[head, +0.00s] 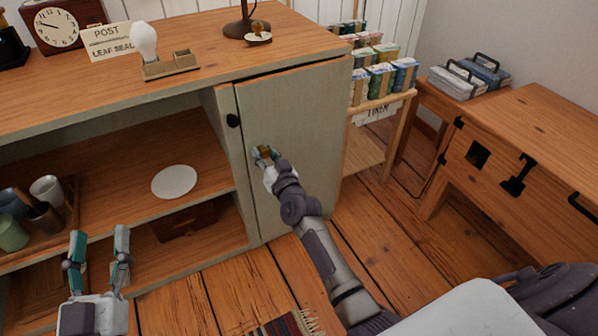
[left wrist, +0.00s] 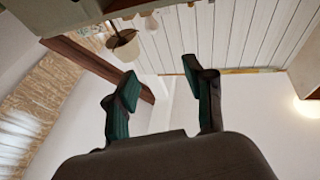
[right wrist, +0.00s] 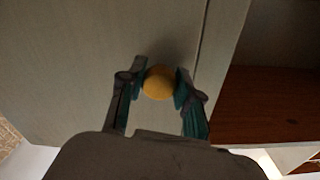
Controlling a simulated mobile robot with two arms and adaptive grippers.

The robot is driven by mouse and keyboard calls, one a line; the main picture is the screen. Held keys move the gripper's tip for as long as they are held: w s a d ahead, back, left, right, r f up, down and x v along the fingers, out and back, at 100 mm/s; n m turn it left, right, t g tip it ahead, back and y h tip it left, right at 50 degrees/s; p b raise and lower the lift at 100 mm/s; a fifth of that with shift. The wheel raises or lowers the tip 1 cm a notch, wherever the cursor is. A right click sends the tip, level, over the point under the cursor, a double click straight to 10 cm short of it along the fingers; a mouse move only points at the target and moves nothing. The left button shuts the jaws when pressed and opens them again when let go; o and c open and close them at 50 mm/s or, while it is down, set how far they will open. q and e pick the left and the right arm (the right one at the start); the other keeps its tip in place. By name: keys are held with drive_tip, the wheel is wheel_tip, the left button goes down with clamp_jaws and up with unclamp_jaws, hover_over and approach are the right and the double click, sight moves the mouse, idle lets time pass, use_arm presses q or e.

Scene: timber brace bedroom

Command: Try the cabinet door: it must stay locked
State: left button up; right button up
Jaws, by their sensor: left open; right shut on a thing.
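The grey-green cabinet door (head: 298,120) stands upright in its frame at the right end of the cabinet. A thin dark line runs along its edges; I see no wide opening. My right gripper (head: 265,155) is at the door's left part, shut on a round yellow knob. In the right wrist view the yellow knob (right wrist: 159,82) sits between the two fingertips (right wrist: 160,86), against the door face.
The cabinet top (head: 210,85) carries a clock (head: 57,27), a sign (head: 108,42), a bulb on a wooden stand (head: 171,67) and a lamp base (head: 245,30). A white plate (head: 174,182) and cups (head: 46,189) are on the shelves. A wooden desk (head: 540,130) stands right.

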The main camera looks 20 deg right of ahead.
use_arm(q)
drive_tip(key=shift+w+f+g, duration=0.15)
drive_tip(key=shift+f+g, duration=0.25)
drive_tip(key=shift+f, duration=0.1)
use_arm(e)
drive_tip(key=shift+s+d+f, duration=0.1)
drive_tip(key=shift+s, duration=0.1)
idle(0.7)
use_arm(q)
drive_tip(key=shift+r, duration=0.3)
use_arm(e)
drive_tip(key=shift+w, duration=0.35)
use_arm(q)
drive_tip(key=shift+s+r+t, duration=0.2)
drive_tip(key=shift+r+t, duration=0.05)
drive_tip(key=shift+t, duration=0.05)
use_arm(e)
drive_tip(key=shift+w, duration=0.25)
use_arm(q)
drive_tip(key=shift+r, duration=0.1)
drive_tip(key=shift+r, duration=0.2)
use_arm(e)
drive_tip(key=shift+r, duration=0.2)
drive_tip(key=o, duration=0.7)
drive_tip(key=shift+w, duration=0.1)
drive_tip(key=o, duration=0.4)
drive_tip(key=shift+w+f, duration=0.1)
use_arm(q)
drive_tip(key=shift+d+f, duration=0.1)
